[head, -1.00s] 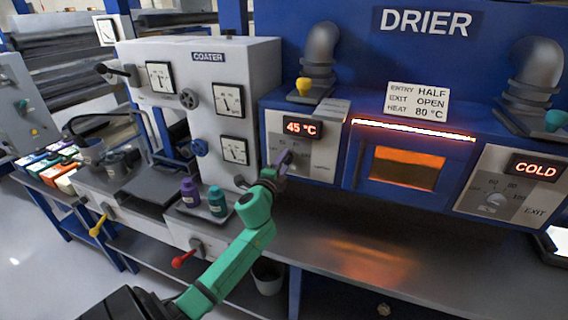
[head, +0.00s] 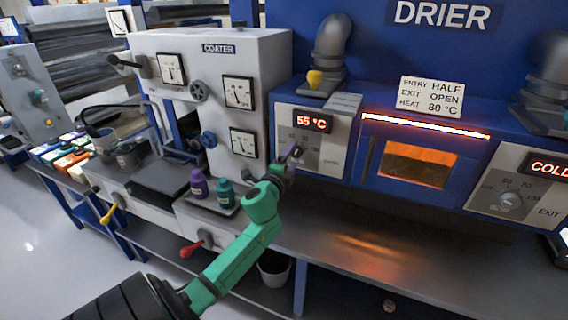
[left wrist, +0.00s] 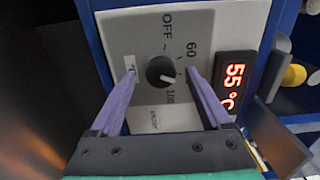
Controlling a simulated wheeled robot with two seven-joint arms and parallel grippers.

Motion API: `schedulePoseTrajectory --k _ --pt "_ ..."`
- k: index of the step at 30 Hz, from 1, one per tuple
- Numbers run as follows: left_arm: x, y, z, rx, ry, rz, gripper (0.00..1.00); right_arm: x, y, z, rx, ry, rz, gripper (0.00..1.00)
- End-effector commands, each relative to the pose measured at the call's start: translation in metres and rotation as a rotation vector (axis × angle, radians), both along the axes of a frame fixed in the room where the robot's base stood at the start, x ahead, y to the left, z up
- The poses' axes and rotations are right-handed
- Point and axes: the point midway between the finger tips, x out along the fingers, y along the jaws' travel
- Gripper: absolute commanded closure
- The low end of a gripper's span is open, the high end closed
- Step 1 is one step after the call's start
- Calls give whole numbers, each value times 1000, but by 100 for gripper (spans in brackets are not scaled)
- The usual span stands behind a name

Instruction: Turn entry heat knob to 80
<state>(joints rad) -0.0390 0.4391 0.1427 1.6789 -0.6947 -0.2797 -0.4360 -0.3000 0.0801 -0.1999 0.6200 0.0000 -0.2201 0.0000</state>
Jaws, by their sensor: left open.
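The entry panel (head: 330,166) is at the left end of the drier, and its red display (head: 313,121) reads 55 °C. In the left wrist view the entry heat knob (left wrist: 160,71) is a round black dial with a light pointer mark toward the lower right. OFF and 60 are legible around it; other marks are partly unclear. The display also shows in the left wrist view (left wrist: 235,80). My left gripper (head: 291,153) is in front of this panel. Its purple fingers (left wrist: 160,85) are open, one on each side of the knob, apart from it. My right gripper is out of view.
A sign (head: 432,96) reads entry half, exit open, heat 80 °C. The exit panel (head: 515,190) at right shows COLD. A yellow-handled duct (head: 318,77) stands above the entry panel. Purple (head: 198,184) and teal (head: 225,193) bottles stand near my left arm.

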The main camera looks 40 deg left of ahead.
Motion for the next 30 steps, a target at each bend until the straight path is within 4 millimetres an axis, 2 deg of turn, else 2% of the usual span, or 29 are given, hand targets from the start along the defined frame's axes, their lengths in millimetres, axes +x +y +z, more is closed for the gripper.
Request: schedulePoseTrajectory --k 5,12,15,19,30 --pt "-38 -13 -4 -1 4 -1 19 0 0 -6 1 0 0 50" --pt "-103 -36 -4 -2 3 0 19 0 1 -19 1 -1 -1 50" --pt "-119 -41 -4 -1 4 1 19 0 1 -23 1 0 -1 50" --pt "-128 -45 -1 0 1 0 19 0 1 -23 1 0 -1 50" --pt "-128 -45 0 0 0 0 19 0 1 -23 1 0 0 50"
